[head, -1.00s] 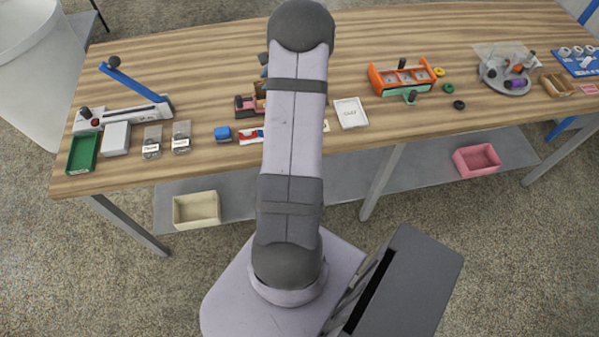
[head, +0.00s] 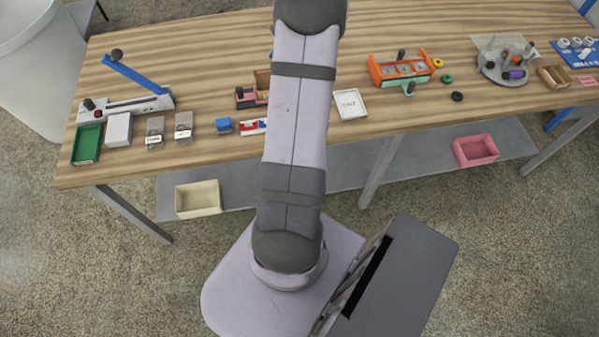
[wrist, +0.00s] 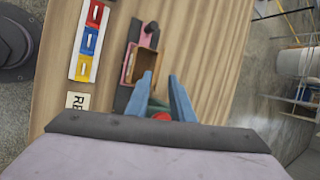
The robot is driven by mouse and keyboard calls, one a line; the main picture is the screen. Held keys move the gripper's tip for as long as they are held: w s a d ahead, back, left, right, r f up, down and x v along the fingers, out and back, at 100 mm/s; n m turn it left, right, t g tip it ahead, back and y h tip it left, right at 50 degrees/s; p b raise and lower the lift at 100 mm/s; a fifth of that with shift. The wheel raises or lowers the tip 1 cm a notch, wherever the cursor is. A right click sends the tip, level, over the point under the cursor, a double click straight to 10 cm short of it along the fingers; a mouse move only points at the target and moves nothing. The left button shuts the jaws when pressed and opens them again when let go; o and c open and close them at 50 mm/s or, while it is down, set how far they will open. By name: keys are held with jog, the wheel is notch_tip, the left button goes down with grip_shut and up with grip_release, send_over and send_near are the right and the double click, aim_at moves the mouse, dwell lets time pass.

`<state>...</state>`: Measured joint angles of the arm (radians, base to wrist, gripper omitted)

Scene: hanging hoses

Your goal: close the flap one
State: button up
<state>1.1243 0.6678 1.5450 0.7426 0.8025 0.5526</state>
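A small pink and dark device with a brown wooden box part (wrist: 147,62) lies on the table in the wrist view. A brown panel on it looks like a flap standing open, but its exact angle is hard to tell. The device (head: 250,96) also shows in the head view, just left of my arm. My gripper (wrist: 161,76) has two blue fingers apart, with nothing held between the tips. The tips are close to the near end of the wooden part; I cannot tell whether they touch. A green and red thing shows low between the fingers. The head view does not show my gripper.
A red, blue and yellow block strip (wrist: 90,40) lies left of the device in the wrist view. A blue-levered tool (head: 125,100), a green tray (head: 87,144), a white tray (head: 350,104) and an orange frame (head: 401,70) stand on the table (head: 215,55).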

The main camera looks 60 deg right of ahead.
jog(key=s+a+f+n+g, duration=0.1)
jog(key=s+a+f+n, duration=0.1)
jog(key=s+f, duration=0.1)
jog(key=s+a+f+n+g+y, duration=0.1)
jog(key=s+a+f+n+g, duration=0.1)
jog(key=s+a+f+n, duration=0.1)
jog(key=s+a+f+n+g+y, duration=0.1)
jog(key=s+a+f+n, duration=0.2)
jog(key=s, duration=0.2)
jog(key=shift+a+f, duration=0.25)
jog(key=s+a+f+n+g+y, duration=0.2)
jog(key=s+a+n+g, duration=0.1)
jog(key=s+a, duration=0.7)
jog(key=shift+s+a+f+n+g, duration=0.25)
jog(key=shift+a+n+g, duration=0.2)
jog(key=shift+a, duration=0.95)
